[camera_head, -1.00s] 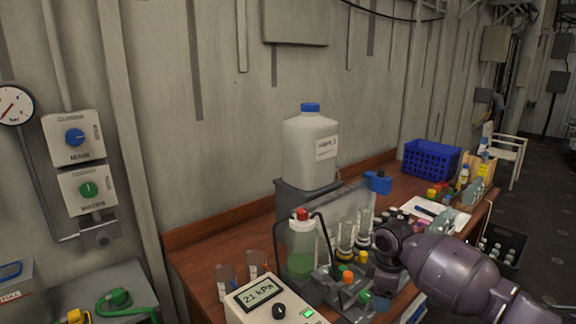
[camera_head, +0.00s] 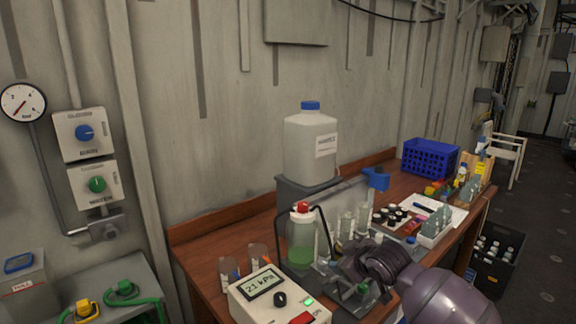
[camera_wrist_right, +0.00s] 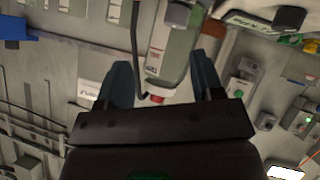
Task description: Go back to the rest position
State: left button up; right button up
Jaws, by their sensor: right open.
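My right gripper (camera_wrist_right: 161,70) is open in the right wrist view, its two dark fingers apart with nothing clasped between them. Beyond the fingertips, that view shows a bottle with a red cap (camera_wrist_right: 157,99), upside down in the picture. In the head view, my right wrist (camera_head: 375,262) is low at the front of the bench, in front of the glassware; its fingertips cannot be made out there. My left gripper is in neither view.
The wooden bench (camera_head: 205,245) carries a white canister (camera_head: 311,150), a green-liquid bottle (camera_head: 300,240), a pressure meter (camera_head: 280,298), small vials, a rack (camera_head: 436,228) and a blue basket (camera_head: 430,158). A dark crate (camera_head: 495,258) stands on the floor at right.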

jog(key=s+d+f+m+h, duration=0.1)
jog(key=s+d+f+m, duration=0.2)
jog(key=s+f, duration=0.4)
jog(key=s+d+f+m+h+b, duration=0.1)
jog(key=s+d+f, duration=0.5)
jog(key=s, duration=1.1)
jog(key=s+d+f+m+t+h, duration=0.1)
jog(key=s+d+f+m, duration=0.3)
jog(key=s+f, duration=0.6)
jog(key=s+m+h, duration=0.1)
jog(key=s, duration=0.2)
jog(key=shift+d+f+h, duration=0.2)
jog(key=shift+d+h, duration=0.1)
jog(key=shift+h, duration=0.1)
